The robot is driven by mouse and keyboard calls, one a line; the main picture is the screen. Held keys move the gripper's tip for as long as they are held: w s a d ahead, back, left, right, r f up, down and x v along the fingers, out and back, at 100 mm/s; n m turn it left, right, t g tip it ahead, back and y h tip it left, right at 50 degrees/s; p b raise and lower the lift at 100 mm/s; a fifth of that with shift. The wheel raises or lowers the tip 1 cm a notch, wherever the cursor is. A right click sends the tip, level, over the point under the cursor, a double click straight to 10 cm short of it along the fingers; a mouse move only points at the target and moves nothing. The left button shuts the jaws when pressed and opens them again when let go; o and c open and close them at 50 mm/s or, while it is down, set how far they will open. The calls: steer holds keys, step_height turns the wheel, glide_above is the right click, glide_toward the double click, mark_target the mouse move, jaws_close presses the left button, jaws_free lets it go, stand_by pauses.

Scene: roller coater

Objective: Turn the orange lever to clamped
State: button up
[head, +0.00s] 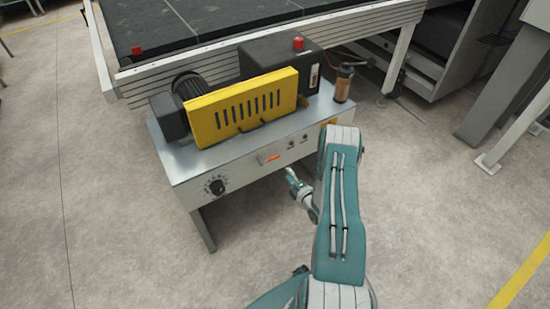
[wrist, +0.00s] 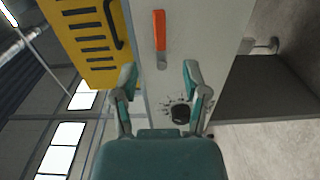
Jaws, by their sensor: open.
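The orange lever (head: 273,157) is on the front panel of the grey machine cabinet (head: 185,176), right of the black dial (head: 217,187). In the wrist view the lever (wrist: 159,31) appears near the top, long and straight, with a round grey pivot at its lower end. My gripper (head: 290,173) is in front of the panel, below and right of the lever in the head view. In the wrist view my gripper (wrist: 158,75) is open with nothing between its fingers, and the lever lies beyond the fingertips. The lever's position labels cannot be read.
A yellow slotted guard (head: 242,105) and a motor (head: 186,86) sit on top of the cabinet. A red button (head: 298,43) tops a dark box behind. The dial (wrist: 181,113) shows near the right finger in the wrist view. The floor before the cabinet is clear.

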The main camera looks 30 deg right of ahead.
mark_target(275, 158)
steer(key=w, duration=1)
steer(key=shift+w+f, duration=0.1)
steer(key=shift+w, duration=0.2)
jaws_close()
